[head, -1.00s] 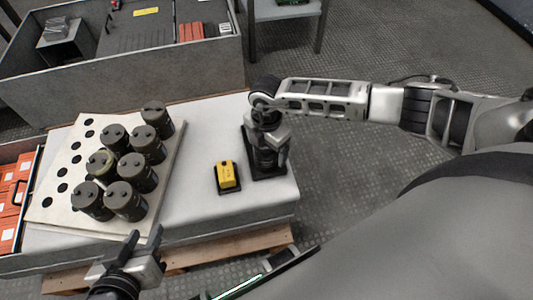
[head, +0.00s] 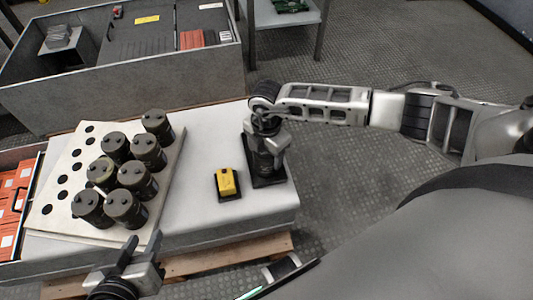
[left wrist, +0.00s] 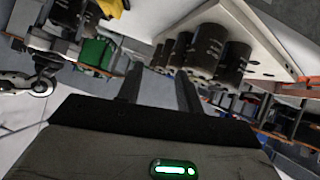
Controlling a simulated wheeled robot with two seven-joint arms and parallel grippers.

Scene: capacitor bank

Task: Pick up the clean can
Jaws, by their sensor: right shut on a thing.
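Several dark cylindrical cans (head: 125,207) stand upright in holes of a pale board (head: 60,220) at the left of the table. I cannot tell from the surfaces which can is the clean one. My left gripper (head: 142,241) is open and empty in front of the board. Its fingers also show in the left wrist view (left wrist: 160,88), below the cans (left wrist: 234,62).
A yellow device (head: 227,182) on a black base lies left of the right gripper. A grey bin (head: 120,85) stands behind the table. Orange boxes (head: 14,195) are at the far left. The white table top between board and yellow device is clear.

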